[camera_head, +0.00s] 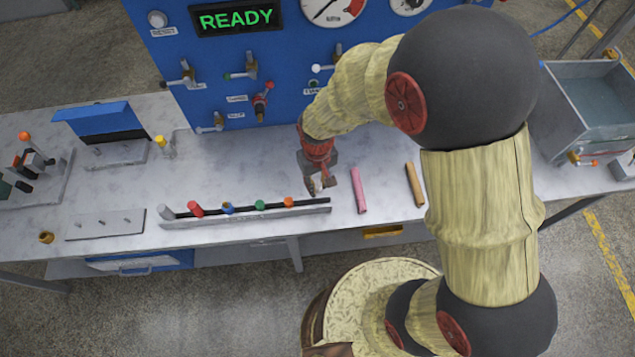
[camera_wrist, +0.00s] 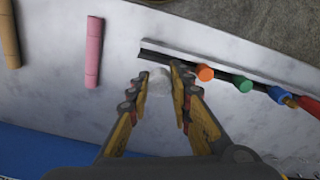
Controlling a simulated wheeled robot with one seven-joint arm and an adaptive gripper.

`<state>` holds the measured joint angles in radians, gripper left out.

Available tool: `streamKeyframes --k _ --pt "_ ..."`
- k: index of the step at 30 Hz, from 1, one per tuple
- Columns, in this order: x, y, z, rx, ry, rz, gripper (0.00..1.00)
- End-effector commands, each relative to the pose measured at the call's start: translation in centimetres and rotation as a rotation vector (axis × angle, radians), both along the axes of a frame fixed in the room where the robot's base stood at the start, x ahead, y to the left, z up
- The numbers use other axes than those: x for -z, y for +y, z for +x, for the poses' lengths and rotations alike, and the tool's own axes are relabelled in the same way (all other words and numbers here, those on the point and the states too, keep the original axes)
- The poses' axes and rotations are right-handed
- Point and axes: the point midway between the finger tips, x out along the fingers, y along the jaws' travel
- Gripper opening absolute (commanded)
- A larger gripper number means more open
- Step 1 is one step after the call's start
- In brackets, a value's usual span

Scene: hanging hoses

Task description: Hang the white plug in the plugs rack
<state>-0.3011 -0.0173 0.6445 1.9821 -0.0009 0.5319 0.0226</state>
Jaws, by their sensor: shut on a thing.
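The plugs rack (camera_head: 250,220) is a long grey rail with a dark slot, lying along the front of the bench. It also shows in the wrist view (camera_wrist: 152,52). My gripper (camera_head: 317,187) is above the bench by the rack's right end. In the wrist view its fingers (camera_wrist: 159,76) are on both sides of the white plug (camera_wrist: 158,84), shut on it. The plug is beside the rack's empty end, apart from the slot as far as I can tell. In the head view the plug is hard to make out.
The rack holds an orange plug (camera_head: 288,202), a green plug (camera_head: 260,205), a blue plug (camera_head: 228,208), a red plug (camera_head: 195,209) and a pale grey one (camera_head: 165,212). Pink (camera_head: 358,190) and tan (camera_head: 414,185) bars lie to the right. A blue panel (camera_head: 270,65) stands behind.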

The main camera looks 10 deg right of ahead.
Motion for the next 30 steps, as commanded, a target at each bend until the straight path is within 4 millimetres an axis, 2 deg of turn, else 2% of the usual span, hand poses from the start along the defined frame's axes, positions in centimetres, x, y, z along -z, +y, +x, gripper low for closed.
streamKeyframes --k 18,30 --pt "5.0 0.0 0.0 0.0 0.001 0.0 0.01" --pt "5.4 0.0 0.0 0.0 0.0 0.0 0.01"
